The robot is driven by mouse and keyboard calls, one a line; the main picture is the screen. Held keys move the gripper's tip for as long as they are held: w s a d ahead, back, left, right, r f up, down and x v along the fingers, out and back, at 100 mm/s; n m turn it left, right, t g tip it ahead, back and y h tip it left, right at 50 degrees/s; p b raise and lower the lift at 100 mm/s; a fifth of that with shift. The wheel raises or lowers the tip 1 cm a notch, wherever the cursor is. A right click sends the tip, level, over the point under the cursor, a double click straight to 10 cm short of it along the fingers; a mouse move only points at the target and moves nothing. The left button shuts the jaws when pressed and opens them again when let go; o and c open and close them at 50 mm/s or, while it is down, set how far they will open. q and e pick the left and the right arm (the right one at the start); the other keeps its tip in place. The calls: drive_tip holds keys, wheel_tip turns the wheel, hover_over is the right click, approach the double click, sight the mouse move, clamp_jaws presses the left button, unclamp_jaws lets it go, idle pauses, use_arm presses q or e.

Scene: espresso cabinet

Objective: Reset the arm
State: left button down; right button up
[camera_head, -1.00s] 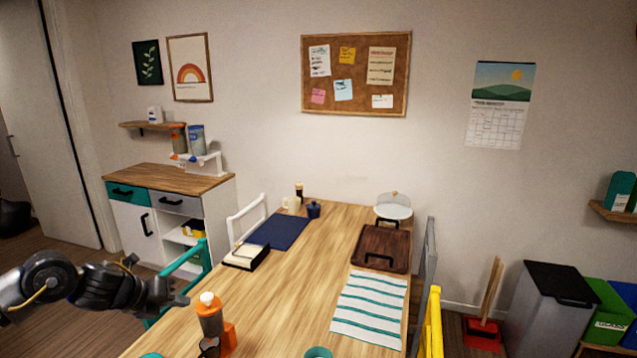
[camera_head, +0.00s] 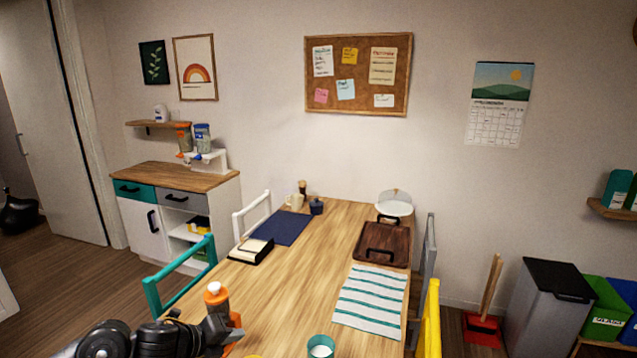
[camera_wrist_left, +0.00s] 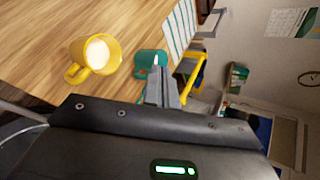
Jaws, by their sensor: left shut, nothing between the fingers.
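My left gripper (camera_head: 230,328) is at the bottom left of the head view, at the near end of the wooden table (camera_head: 290,262), partly in front of an orange bottle (camera_head: 216,296) with a white top. In the left wrist view the two grey fingers (camera_wrist_left: 162,86) are closed together with nothing between them. A teal cup (camera_wrist_left: 150,59) appears just beyond the fingertips in that view, and a yellow mug (camera_wrist_left: 100,52) with pale contents is to the left. My right gripper does not show.
A teal chair (camera_head: 180,272) stands at the table's left side and a yellow chair (camera_head: 432,315) at its right. A striped cloth (camera_head: 368,300), a dark wooden tray (camera_head: 383,244) and a navy mat (camera_head: 278,228) lie on the table. The table's middle is clear.

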use_arm(q)
drive_tip(key=s+d+f+n+t+y, duration=0.1)
drive_tip(key=s+d+f+n, duration=0.15)
drive_tip(key=s+n, duration=0.3)
drive_tip(key=s+d+f+n+t+y, duration=0.1)
drive_tip(key=s+d+f+n, duration=0.1)
drive_tip(key=s+f+n, duration=0.3)
drive_tip(key=s+a+f+n+g+y, duration=0.2)
drive_tip(key=s+a+f+n, duration=0.1)
drive_tip(key=s+n, duration=0.4)
drive_tip(key=s+a+f+n+g+y, duration=0.1)
drive_tip(key=s+a+f+n+g, duration=0.3)
drive_tip(key=s, duration=0.6)
drive_tip(key=s+a+f+n+g+y, duration=0.1)
drive_tip(key=s+a+n+y, duration=0.1)
drive_tip(key=s+n, duration=0.55)
wheel_tip(320, 180, down, 26)
drive_tip(key=s+m+g+b, duration=0.1)
drive_tip(key=s, duration=0.1)
drive_tip(key=s+a+f+g, duration=0.1)
drive_tip(key=s+a+f, duration=0.2)
drive_tip(key=s+f, duration=1.3)
drive_tip(key=shift+f+g+b, duration=0.3)
drive_tip(key=shift+f+b, duration=0.1)
